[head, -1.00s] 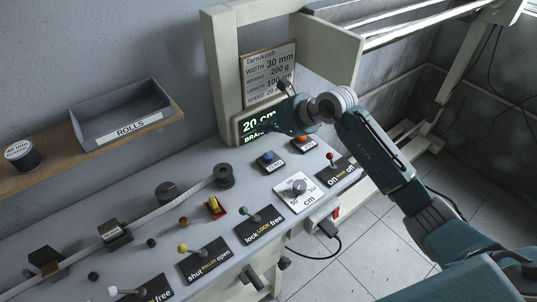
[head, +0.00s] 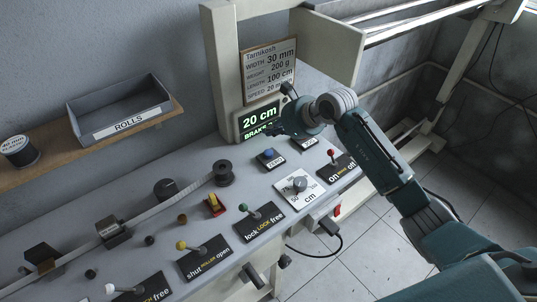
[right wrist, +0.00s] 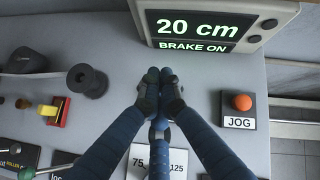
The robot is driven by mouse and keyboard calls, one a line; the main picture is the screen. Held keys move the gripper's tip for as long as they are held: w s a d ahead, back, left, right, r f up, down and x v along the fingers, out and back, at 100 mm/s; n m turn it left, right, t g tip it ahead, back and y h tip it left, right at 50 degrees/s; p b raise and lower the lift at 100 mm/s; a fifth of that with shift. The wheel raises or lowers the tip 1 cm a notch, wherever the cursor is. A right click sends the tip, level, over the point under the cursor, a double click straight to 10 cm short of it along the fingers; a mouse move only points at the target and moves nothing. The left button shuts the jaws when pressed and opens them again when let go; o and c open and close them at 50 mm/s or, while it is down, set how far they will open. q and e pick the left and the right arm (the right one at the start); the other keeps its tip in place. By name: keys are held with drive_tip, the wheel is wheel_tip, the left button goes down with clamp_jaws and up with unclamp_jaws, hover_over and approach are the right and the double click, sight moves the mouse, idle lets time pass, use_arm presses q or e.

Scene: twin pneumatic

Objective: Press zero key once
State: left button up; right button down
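The zero key is a blue button (head: 269,154) on a dark base labelled ZERO, on the grey bench top, in the head view. My right gripper (head: 274,132) is above and behind it, in front of the lower part of the display, apart from the key in this view. In the right wrist view my right gripper (right wrist: 160,76) has its two fingertips together and empty. The fingers cover the area left of the jog key there, so I cannot make out the zero key clearly. The display (head: 260,118) reads 20 cm and BRAKE ON. My left gripper is out of view.
The orange jog key (right wrist: 242,102) is right of my gripper; the gripper mostly hides it in the head view. A dial (head: 299,184) marked cm and a red-knobbed lever (head: 332,156) stand nearby. A black spool (head: 223,174) stands to the left.

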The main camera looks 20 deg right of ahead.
sight(270, 153)
wheel_tip(270, 153, down, 6)
drive_tip(key=b, duration=0.3)
drive_tip(key=shift+r, duration=0.1)
drive_tip(key=shift+b, duration=0.3)
idle(0.9)
drive_tip(key=shift+f+b, duration=0.35)
drive_tip(key=shift+f, duration=0.05)
drive_tip(key=shift+f+b, duration=0.55)
drive_tip(key=shift+f, duration=0.05)
idle(0.6)
drive_tip(key=shift+r, duration=0.1)
drive_tip(key=shift+r+p, duration=0.55)
drive_tip(key=shift+r, duration=0.35)
drive_tip(key=shift+r, duration=0.1)
drive_tip(key=shift+r+p, duration=1.5)
drive_tip(key=shift+r, duration=0.95)
